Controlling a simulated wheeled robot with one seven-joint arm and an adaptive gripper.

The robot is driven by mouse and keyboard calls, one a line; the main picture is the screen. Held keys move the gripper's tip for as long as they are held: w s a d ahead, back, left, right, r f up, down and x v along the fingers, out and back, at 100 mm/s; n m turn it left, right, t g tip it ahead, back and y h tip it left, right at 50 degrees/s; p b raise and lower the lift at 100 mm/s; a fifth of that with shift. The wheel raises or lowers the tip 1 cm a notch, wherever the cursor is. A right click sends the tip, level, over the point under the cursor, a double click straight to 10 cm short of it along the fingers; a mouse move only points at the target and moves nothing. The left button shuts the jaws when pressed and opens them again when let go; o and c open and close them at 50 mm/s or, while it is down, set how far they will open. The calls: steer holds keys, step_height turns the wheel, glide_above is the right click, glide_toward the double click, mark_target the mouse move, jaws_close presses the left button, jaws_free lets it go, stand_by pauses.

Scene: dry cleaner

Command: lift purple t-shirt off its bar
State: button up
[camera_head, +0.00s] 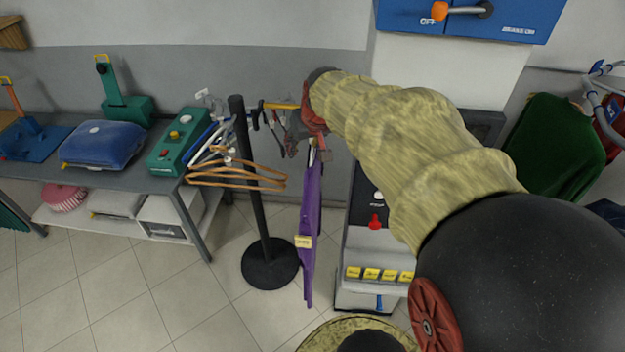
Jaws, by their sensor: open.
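The purple t-shirt (312,222) hangs edge-on in the middle of the view, with a small yellow tag (303,241) on its front edge. Its top and hanger hook are just under my gripper (296,142), which is at the end of my sleeved arm near the bar. The bar (280,105) shows as a short yellow piece beside the black stand post (246,150). My gripper is open. The arm's end covers part of the bar, and I cannot tell whether the fingers touch the hanger.
Several orange hangers (236,175) stick out left of the post. A grey bench (60,180) with a green box (177,143) and blue press (101,145) stands at left. A grey machine with a red knob (375,222) stands right of the shirt. Tiled floor (120,275) is clear at front left.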

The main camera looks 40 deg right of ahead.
steer(key=d+r+p, duration=0.2)
steer(key=d+p, duration=0.1)
steer(key=d, duration=0.2)
steer(key=shift+m, duration=0.3)
steer(key=x, duration=0.5)
steer(key=p+x, duration=0.1)
steer(key=x, duration=0.1)
steer(key=shift+w+d, duration=0.35)
steer(key=shift+w, duration=0.2)
steer(key=shift+c, duration=1)
steer(key=c, duration=0.7)
jaws_close()
